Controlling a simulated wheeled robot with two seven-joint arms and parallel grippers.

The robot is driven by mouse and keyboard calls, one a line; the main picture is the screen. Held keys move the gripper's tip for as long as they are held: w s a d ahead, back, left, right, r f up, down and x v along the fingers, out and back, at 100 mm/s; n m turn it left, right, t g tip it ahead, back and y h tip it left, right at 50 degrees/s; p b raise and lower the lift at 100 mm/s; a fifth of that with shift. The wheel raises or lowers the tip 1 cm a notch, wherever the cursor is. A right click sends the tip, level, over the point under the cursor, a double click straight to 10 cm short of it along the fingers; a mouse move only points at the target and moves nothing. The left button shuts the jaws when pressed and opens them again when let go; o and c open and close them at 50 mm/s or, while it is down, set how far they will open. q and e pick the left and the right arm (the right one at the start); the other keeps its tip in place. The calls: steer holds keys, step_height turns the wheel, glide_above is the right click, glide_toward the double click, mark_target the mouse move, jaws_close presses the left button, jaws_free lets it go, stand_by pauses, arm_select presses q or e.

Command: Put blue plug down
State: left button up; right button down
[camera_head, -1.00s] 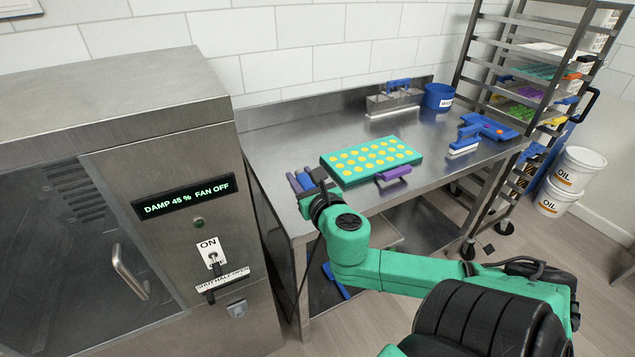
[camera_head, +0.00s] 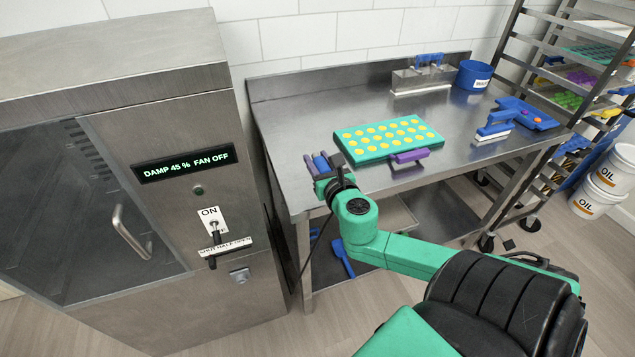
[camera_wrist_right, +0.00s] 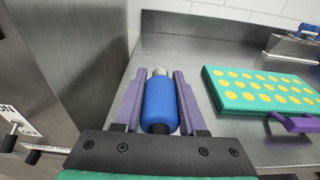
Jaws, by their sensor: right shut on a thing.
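The blue plug (camera_wrist_right: 160,103) is a rounded blue cylinder with a grey metal tip at its far end. My right gripper (camera_wrist_right: 158,85) is shut on it, with one purple finger along each side. In the head view, the right gripper (camera_head: 322,165) is over the front left corner of the steel table (camera_head: 290,125), and the plug (camera_head: 321,163) shows small between the fingers. I cannot tell whether the plug touches the table top. My left gripper is not in view.
A green tray of yellow gummies (camera_head: 390,137) with a purple handle (camera_head: 410,156) lies right of the gripper. A steel cabinet (camera_head: 190,110) stands close on the left. A blue tub (camera_head: 474,75) and a blue tool (camera_head: 515,117) are farther right. The table's back left is clear.

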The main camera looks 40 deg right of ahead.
step_height(320, 180, down, 9)
steer(key=shift+r+b, duration=0.1)
steer(key=shift+b, duration=0.7)
steer(key=shift+f, duration=0.2)
steer(key=shift+a, duration=0.1)
steer(key=shift+f, duration=0.15)
steer(key=shift+c, duration=2.4)
jaws_free()
